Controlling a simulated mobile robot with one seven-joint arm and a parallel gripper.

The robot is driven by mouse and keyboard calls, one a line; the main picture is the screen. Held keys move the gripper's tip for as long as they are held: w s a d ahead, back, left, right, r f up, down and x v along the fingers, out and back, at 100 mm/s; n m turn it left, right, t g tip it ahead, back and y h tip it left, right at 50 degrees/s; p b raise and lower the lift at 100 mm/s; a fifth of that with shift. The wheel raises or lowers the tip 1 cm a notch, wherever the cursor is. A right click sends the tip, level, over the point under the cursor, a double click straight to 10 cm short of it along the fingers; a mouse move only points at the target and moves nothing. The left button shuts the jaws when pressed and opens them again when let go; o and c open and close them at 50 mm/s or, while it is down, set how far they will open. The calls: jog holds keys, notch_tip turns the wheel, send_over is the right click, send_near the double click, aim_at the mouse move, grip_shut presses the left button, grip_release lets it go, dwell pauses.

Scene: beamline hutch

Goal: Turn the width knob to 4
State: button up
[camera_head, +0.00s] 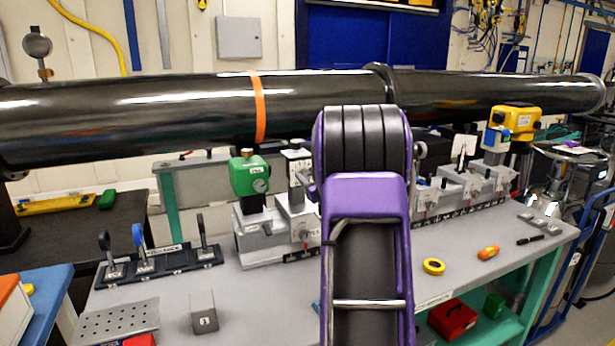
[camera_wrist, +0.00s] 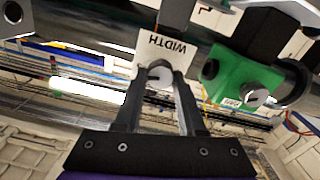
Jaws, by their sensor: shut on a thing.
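The width knob (camera_wrist: 160,74) is a small round grey knob in the wrist view, just below a white label plate (camera_wrist: 168,48) reading WIDTH, which appears upside down. My gripper (camera_wrist: 159,82) has its two dark fingers on either side of the knob, shut on it. The knob's scale and pointer are too small or covered, so I cannot read its setting. In the head view my purple arm stands in front of the bench rail, and my gripper and the knob cannot be made out behind it.
A green device (camera_head: 249,175) stands left of my arm, close to the knob in the wrist view (camera_wrist: 232,76). A long black pipe (camera_head: 190,105) runs behind. A yellow device (camera_head: 516,121) is at right. Yellow tape (camera_head: 434,266) and a grey block (camera_head: 204,312) lie on the bench.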

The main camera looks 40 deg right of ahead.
grip_shut()
jog(key=shift+f+b, duration=0.15)
jog(key=shift+b, duration=0.3)
jog(key=shift+a+f+n+b, duration=0.1)
jog(key=shift+n+b, duration=0.9)
jog(key=shift+b, duration=0.2)
jog(key=shift+n+b, duration=0.55)
jog(key=shift+n, duration=1.25)
jog(key=o, duration=1)
grip_release()
